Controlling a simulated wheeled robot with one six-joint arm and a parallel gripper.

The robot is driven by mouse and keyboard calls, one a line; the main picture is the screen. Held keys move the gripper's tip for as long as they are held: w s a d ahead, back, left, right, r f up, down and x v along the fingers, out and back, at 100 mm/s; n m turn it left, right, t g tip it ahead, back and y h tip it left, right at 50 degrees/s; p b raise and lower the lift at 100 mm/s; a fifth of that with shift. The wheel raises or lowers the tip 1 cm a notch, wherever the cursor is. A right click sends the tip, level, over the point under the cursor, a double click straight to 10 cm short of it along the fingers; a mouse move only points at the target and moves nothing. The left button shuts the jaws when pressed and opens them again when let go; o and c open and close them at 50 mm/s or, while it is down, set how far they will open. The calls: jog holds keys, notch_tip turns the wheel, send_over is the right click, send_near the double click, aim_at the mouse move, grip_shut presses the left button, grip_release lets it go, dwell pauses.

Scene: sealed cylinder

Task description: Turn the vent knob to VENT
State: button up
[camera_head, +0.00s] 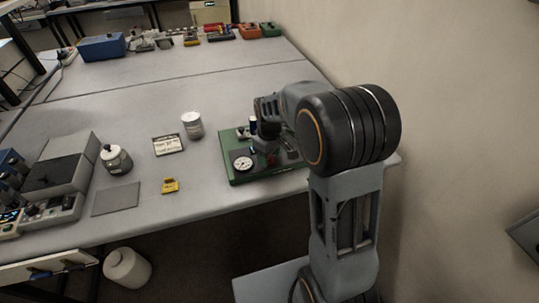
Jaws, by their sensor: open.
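A green base board (236,177) stands on the bench, in the middle of the view. It carries a round white-faced gauge (243,163) on a dark block and a fixture partly behind my arm. My gripper (262,146) is over the board, right of and behind the gauge. It is open, though its fingertips are small and dark against the fixture. I cannot make out the vent knob or its markings. My gripper and arm hide much of the board's right side.
A wall (440,90) rises on the right. The bench's back middle is clear.

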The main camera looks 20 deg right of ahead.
jog(key=shift+f, duration=0.2)
jog(key=shift+c, duration=0.4)
jog(key=c, duration=0.9)
jog(key=shift+o, duration=0.2)
